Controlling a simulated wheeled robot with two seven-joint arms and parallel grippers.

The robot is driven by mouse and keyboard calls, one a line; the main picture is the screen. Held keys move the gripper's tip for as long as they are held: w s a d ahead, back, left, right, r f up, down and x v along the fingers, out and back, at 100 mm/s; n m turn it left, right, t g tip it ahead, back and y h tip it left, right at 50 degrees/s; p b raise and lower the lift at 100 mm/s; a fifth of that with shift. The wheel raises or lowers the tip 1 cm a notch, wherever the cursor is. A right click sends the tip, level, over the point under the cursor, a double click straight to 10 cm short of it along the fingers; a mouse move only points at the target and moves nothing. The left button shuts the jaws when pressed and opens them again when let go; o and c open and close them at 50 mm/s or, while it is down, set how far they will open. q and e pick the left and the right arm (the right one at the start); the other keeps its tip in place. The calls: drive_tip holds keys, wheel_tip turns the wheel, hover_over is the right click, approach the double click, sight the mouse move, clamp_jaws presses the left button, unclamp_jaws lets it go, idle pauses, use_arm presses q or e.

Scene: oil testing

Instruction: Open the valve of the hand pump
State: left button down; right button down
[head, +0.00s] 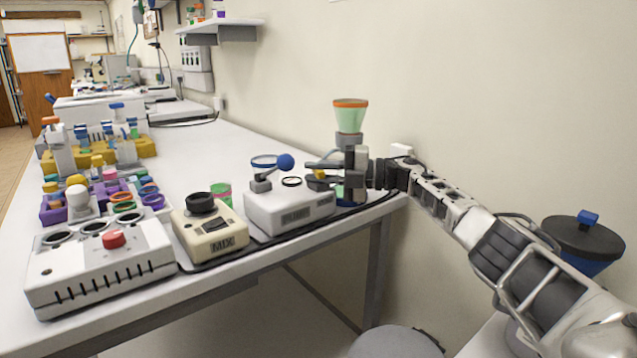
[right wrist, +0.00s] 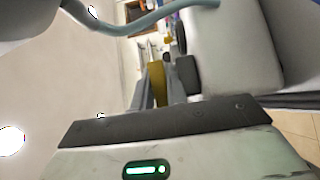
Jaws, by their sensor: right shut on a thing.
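The hand pump (head: 349,150) stands at the far right end of the bench, with a green, orange-rimmed funnel (head: 350,115) on its grey body. My right gripper (head: 314,172) reaches in from the right across the pump, its fingers pointing left. It is shut on a small yellow piece, seemingly the valve handle (head: 321,175). In the right wrist view the yellow handle (right wrist: 157,83) shows upright between the fingers. The arm and fingers hide part of the pump's body, and I cannot tell how far the valve is turned. My left gripper is not in view.
A white device with a blue ball knob (head: 290,212) stands close to my right fingers. A cream mixer (head: 209,232) and a white box with a red button (head: 100,268) stand farther left. A pale blue hose (right wrist: 135,22) crosses the top of the wrist view. The wall is close behind.

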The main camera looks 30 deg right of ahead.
idle(0.4)
drive_tip(key=c, duration=1.4)
unclamp_jaws()
